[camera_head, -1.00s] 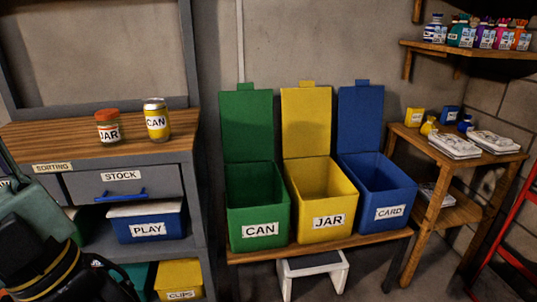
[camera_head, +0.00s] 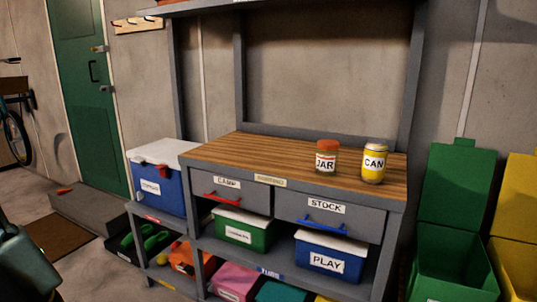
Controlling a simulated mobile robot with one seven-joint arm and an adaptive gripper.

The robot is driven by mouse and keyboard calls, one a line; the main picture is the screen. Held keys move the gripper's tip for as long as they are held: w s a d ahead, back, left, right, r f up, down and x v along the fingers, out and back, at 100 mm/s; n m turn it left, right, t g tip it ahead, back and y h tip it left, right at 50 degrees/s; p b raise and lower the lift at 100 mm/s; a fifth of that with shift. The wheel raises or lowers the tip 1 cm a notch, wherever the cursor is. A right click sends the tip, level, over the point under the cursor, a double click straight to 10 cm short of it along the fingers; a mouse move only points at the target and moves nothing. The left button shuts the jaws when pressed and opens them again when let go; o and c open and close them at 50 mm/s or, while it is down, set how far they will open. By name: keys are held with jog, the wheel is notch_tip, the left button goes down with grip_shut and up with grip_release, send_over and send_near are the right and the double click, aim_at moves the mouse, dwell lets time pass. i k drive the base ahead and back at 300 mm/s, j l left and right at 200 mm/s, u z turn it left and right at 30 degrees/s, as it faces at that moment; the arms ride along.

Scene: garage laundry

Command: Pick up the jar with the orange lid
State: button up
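The jar with the orange lid (camera_head: 326,158) stands upright on the wooden top of the workbench (camera_head: 255,154). It is labelled JAR. A yellow can (camera_head: 374,164) labelled CAN stands just to its right, with a small gap between them. My gripper is not clearly in view; only a grey-green part of my arm shows at the lower left edge, well away from the jar.
Green (camera_head: 455,250) and yellow (camera_head: 514,260) open bins stand at the right. A blue box with a white lid (camera_head: 160,182) stands left of the bench. Drawers and several boxes are below the worktop. The worktop left of the jar is clear.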

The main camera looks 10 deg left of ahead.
aim_at(327, 153)
jog(key=i+l, duration=0.15)
jog(key=l, duration=0.2)
jog(key=i+l+u, duration=0.15)
jog(key=l, duration=0.25)
jog(key=i+l, duration=0.15)
jog(key=l, duration=0.25)
jog(key=i+l+u, duration=0.15)
jog(key=l, duration=0.2)
jog(key=i+l, duration=0.1)
jog(key=l, duration=0.3)
jog(key=i+l+u, duration=0.15)
jog(key=l, duration=0.3)
jog(key=i+l+u, duration=0.1)
jog(key=i+l, duration=0.35)
jog(key=i, duration=0.05)
